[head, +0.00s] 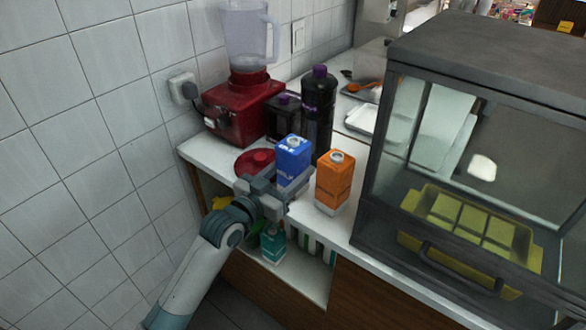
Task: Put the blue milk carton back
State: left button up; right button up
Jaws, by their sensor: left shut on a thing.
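The blue milk carton (293,158) is upright near the front edge of the white counter, left of an orange carton (335,177). My left gripper (279,191) is shut on the blue carton, around its lower part. The gripper hides some of the carton's lower side, and I cannot tell whether its base touches the counter. My right gripper is not in view.
A red blender (236,108) and dark bottles (319,100) stand behind the cartons. A glass case (400,125) with a yellow tray (417,247) stands at the right. A teal carton (272,242) is on the shelf below. A tiled wall bounds the left.

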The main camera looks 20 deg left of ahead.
pick_arm(q)
jog(key=o, duration=1.3)
jog(key=shift+f, duration=0.1)
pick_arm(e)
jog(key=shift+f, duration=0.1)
pick_arm(q)
jog(key=shift+r, duration=0.2)
jog(key=shift+s+a+f, duration=0.1)
jog(key=shift+s, duration=0.2)
jog(key=shift+b+v, duration=0.8)
jog(key=shift+v, duration=4.9)
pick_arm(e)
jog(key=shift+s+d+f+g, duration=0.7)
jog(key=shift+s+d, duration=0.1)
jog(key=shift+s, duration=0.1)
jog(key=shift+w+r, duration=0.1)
